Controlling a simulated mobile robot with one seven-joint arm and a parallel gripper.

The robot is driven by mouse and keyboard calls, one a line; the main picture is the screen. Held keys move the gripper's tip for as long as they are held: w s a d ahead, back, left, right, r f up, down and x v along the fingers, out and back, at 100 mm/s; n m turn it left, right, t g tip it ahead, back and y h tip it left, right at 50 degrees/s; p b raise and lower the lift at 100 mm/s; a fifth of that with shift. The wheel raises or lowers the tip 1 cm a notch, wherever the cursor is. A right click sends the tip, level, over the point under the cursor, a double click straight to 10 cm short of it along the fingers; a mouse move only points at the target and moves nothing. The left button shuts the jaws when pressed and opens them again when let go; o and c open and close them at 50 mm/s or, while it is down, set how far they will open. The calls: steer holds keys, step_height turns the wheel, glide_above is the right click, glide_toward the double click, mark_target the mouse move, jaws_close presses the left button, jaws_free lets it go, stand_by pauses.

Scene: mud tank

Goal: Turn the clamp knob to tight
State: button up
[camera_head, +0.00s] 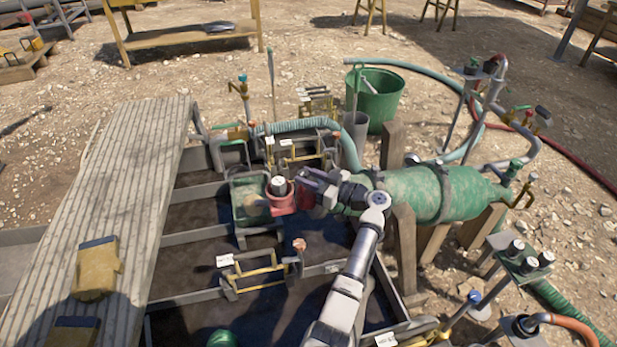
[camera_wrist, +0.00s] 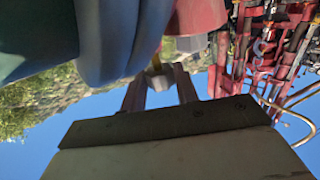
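My gripper (camera_head: 309,189) reaches in from the right in the head view, close beside a red fitting (camera_head: 279,203) with a grey cap. In the wrist view, its two fingers (camera_wrist: 159,88) stand apart, and a small grey piece with a yellow part (camera_wrist: 155,68) shows between or just beyond their tips. I cannot tell whether they touch it. A large red part (camera_wrist: 198,15) shows above them. Which part is the clamp knob is not clear.
A green tank (camera_head: 410,190) lies on wooden supports right of my gripper. A pale blue hose (camera_head: 296,124) and a green bucket (camera_head: 378,98) are behind. A ribbed walkway (camera_head: 125,190) with yellow boxes lies left. Thick blue hoses or pipes (camera_wrist: 110,40) crowd the wrist view.

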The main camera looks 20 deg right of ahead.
steer(key=shift+c, duration=1)
steer(key=shift+s+a+f+m+t+h, duration=0.1)
steer(key=shift+a+m+t+h, duration=0.05)
steer(key=shift+m+t+h, duration=0.2)
steer(key=m+t+h, duration=0.1)
steer(key=m+t+h+b, duration=0.1)
steer(key=h, duration=0.1)
steer(key=m+t+h+b, duration=0.1)
steer(key=h, duration=0.1)
steer(key=shift+s+a+m, duration=0.15)
steer(key=shift+a+m, duration=0.1)
steer(key=m+t+h, duration=0.1)
steer(key=m+h, duration=0.1)
steer(key=h, duration=0.2)
steer(key=shift+a+m, duration=0.15)
steer(key=shift+m, duration=0.25)
steer(key=shift+m+h+p, duration=0.55)
steer(key=shift+m+h, duration=0.35)
steer(key=shift+h, duration=0.55)
